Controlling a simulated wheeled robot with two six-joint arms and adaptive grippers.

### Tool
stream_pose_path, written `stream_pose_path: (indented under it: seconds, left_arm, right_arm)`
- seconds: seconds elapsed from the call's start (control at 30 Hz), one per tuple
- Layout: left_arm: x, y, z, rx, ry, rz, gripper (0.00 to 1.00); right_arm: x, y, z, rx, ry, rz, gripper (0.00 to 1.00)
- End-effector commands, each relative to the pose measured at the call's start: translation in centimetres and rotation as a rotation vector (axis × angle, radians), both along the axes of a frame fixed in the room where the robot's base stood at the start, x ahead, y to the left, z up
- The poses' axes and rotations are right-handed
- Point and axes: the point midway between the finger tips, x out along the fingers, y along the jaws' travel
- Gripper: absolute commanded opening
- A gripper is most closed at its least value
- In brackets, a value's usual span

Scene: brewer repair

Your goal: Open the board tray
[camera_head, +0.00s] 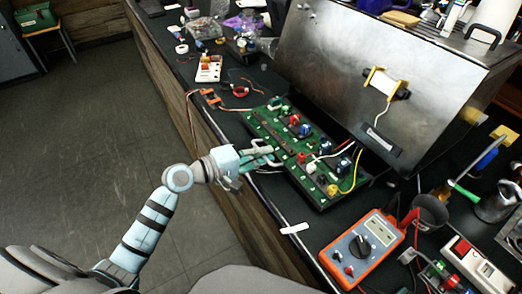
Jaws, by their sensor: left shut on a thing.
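The board tray (327,195) lies on the dark bench top, in front of the large metal housing (330,60). A green circuit board (283,140) with red, blue and white parts and several wires sits in it. The tray sticks out from under the housing toward the bench's front edge. My left gripper (262,158) reaches in from the left and is shut on the tray's front side, near its middle. The fingers hide the exact spot that they grip. My right gripper does not show.
An orange multimeter (362,246) lies near the front edge, right of the tray, with a dark cup (429,212) behind it. A small white strip (295,228) lies near the edge. Several tools and parts crowd the far left of the bench. The floor (95,130) is clear.

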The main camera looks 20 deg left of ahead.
Motion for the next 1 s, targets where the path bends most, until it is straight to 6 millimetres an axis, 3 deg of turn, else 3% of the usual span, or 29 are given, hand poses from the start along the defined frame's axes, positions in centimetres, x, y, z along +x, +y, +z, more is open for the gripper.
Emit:
stream_pose_path:
  seconds: [0.23,0.27,0.37,0.7,0.87,1.0]
  left_arm:
    - [0.0,0.1,0.0,-0.001,0.000,0.001,0.00]
    - [0.0,0.1,0.0,-0.001,0.000,0.001,0.12]
    - [-0.1,0.1,0.0,-0.001,0.000,0.002,0.28]
    - [-0.3,0.3,0.0,0.000,0.000,0.004,0.28]
    - [-2.4,2.0,0.4,0.007,0.003,0.002,0.28]
    - [-5.8,4.5,1.2,0.010,0.007,-0.001,0.28]
  right_arm:
    - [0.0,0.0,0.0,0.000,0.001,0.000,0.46]
    - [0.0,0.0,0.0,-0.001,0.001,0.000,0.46]
    - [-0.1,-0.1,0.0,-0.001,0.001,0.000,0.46]
    - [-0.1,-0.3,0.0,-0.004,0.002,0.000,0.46]
    - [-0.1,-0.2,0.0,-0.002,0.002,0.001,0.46]
    - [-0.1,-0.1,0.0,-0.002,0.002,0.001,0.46]
